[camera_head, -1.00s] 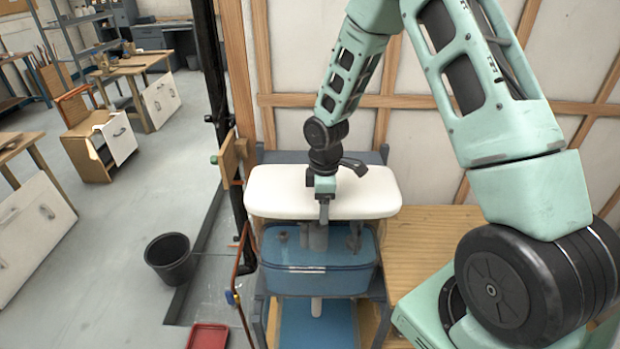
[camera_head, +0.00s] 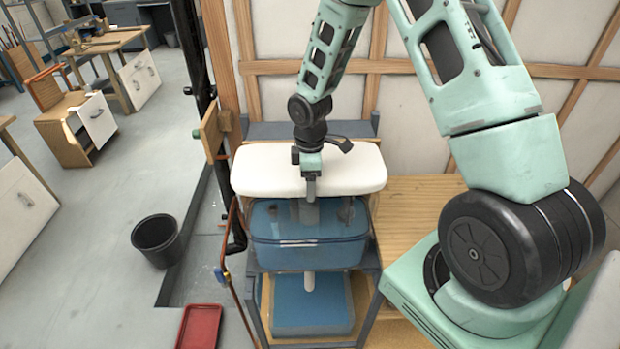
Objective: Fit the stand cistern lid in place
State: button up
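The stand cistern lid (camera_head: 260,170) is a white slab with rounded corners. It looks level and lies over the top of the translucent blue cistern (camera_head: 275,256). Its ends reach a little past the cistern's sides. My gripper (camera_head: 311,190) points down at the middle of the lid's front edge and appears shut on it. Only one narrow finger shows clearly; the other is hidden. Grey fittings show inside the cistern. The lid hides the cistern's back rim, and I cannot tell whether lid and rim touch.
The cistern is on a blue-grey stand (camera_head: 366,325) with a blue lower tank (camera_head: 312,310). A wooden worktop (camera_head: 415,215) is to the right. A copper pipe (camera_head: 238,300) and black pipe run at left. A black bucket (camera_head: 156,240) and red tray (camera_head: 199,327) are on the floor.

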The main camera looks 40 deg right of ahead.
jog(key=shift+f+b, duration=1.7)
jog(key=shift+f, duration=0.85)
jog(key=shift+f, duration=0.1)
jog(key=o, duration=1.8)
jog(key=shift+c, duration=0.2)
notch_tip(320, 180, up, 17)
jog(key=b, duration=0.2)
jog(key=shift+r+b, duration=0.2)
jog(key=shift+b, duration=0.1)
